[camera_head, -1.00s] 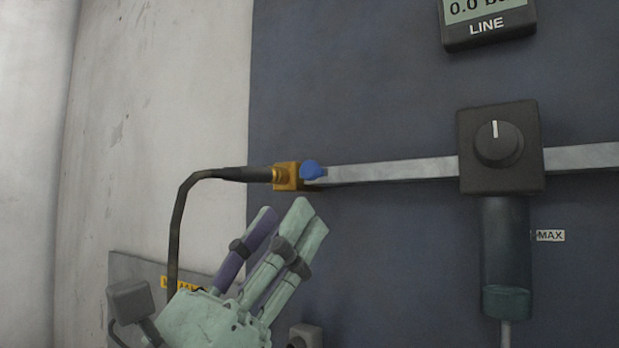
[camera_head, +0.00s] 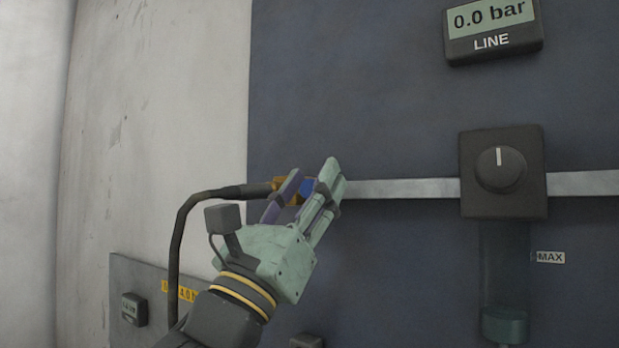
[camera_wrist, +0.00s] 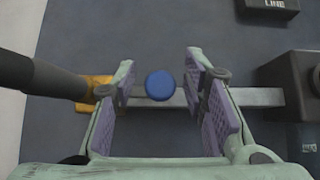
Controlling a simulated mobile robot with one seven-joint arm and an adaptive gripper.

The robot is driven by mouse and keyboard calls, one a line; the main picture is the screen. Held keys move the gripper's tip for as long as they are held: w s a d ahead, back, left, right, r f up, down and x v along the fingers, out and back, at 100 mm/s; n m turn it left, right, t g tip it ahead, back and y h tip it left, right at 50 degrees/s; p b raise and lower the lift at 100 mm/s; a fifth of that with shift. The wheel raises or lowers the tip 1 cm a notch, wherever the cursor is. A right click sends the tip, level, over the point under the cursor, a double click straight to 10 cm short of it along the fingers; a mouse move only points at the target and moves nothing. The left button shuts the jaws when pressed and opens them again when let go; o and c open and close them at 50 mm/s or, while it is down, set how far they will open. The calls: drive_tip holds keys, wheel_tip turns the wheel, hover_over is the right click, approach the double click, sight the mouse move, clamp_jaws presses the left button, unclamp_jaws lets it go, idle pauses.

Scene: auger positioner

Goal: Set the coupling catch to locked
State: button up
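The coupling catch is a small blue knob (camera_wrist: 160,85) between my gripper's two fingers in the wrist view, with a gap on each side. In the head view the blue catch (camera_head: 306,187) shows partly between the fingers. It sits at the brass coupling (camera_head: 279,186), where the black hose (camera_head: 205,196) meets the grey metal bar. The brass coupling also shows in the wrist view (camera_wrist: 97,90), partly hidden by the left finger. My gripper (camera_head: 310,180) is open around the catch, with purple inner pads, and does not visibly touch it.
The grey bar (camera_head: 400,188) runs right to a black block with a dial (camera_head: 501,169), above a dark cylinder (camera_head: 505,270). A display (camera_head: 492,28) reads 0.0 bar, LINE. A lower-left grey panel (camera_head: 125,275) carries a yellow label.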

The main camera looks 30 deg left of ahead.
clamp_jaws()
idle(0.6)
idle(0.3)
